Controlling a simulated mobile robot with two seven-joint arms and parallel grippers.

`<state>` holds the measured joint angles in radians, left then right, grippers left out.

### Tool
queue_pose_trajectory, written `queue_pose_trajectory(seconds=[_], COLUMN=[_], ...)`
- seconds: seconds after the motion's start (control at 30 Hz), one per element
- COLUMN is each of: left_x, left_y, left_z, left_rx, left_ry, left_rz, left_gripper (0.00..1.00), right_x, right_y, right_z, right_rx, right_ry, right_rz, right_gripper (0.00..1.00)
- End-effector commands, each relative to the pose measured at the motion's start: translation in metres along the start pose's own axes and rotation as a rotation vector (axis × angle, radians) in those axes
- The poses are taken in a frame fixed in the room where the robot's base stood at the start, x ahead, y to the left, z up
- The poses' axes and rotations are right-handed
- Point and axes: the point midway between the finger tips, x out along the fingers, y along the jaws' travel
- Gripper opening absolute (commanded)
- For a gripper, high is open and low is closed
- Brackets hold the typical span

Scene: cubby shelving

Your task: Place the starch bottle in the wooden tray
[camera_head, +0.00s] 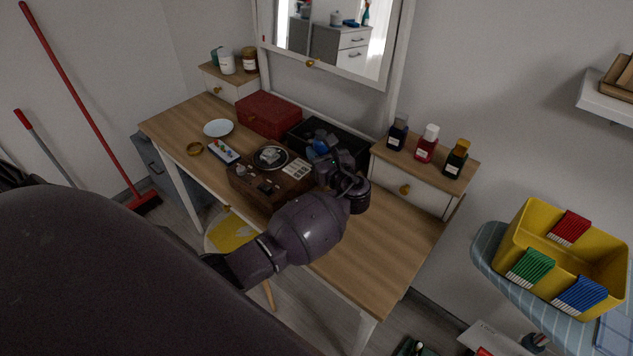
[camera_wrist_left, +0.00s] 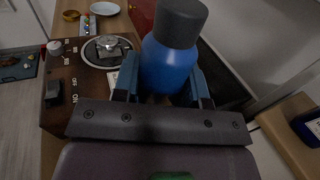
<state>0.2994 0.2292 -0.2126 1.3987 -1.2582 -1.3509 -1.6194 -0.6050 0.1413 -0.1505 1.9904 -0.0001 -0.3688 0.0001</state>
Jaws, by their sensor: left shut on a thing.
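A blue bottle with a dark grey cap (camera_wrist_left: 172,55) is between the fingers of my left gripper (camera_wrist_left: 160,92), which is shut on it. No label is readable; it looks like the starch bottle. In the head view the bottle (camera_head: 320,147) shows as a small blue patch, and my left gripper (camera_head: 324,160) partly hides it. A dark open tray (camera_head: 353,150) stands at the back of the desk, just behind the bottle; I take it for the wooden tray. I cannot tell whether the bottle is above it or touching it. My right gripper is not in view.
A wooden record player (camera_head: 258,187) sits just left of my left gripper. A red box (camera_head: 269,115) is beside the tray. Several small bottles (camera_head: 426,143) stand on the right drawer unit. A mirror (camera_head: 335,40) rises behind. The desk's right front is clear.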

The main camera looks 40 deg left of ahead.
Motion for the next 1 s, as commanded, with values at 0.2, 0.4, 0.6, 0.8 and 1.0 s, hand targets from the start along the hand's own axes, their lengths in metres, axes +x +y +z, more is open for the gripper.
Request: queue_pose_trajectory(seconds=[0.2,0.4,0.6,0.8,1.0], left_x=[0.001,0.001,0.001,0.002,0.002], left_y=[0.0,-0.001,-0.001,0.0,0.0], left_z=[-0.051,-0.076,-0.084,-0.113,-0.122], left_rx=[0.005,0.001,0.0,0.005,0.0], left_ry=[0.001,0.001,0.0,0.002,0.0], left_rz=[-0.001,-0.002,-0.002,-0.001,-0.002], left_gripper=[0.09,0.09,0.09,0.09,0.09], right_x=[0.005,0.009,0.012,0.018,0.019], right_y=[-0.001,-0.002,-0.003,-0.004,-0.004], right_z=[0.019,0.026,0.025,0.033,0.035], right_rx=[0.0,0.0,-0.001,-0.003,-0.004], right_ry=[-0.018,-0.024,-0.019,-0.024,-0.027], right_rz=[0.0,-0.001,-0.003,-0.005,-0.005], right_gripper=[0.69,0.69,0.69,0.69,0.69])
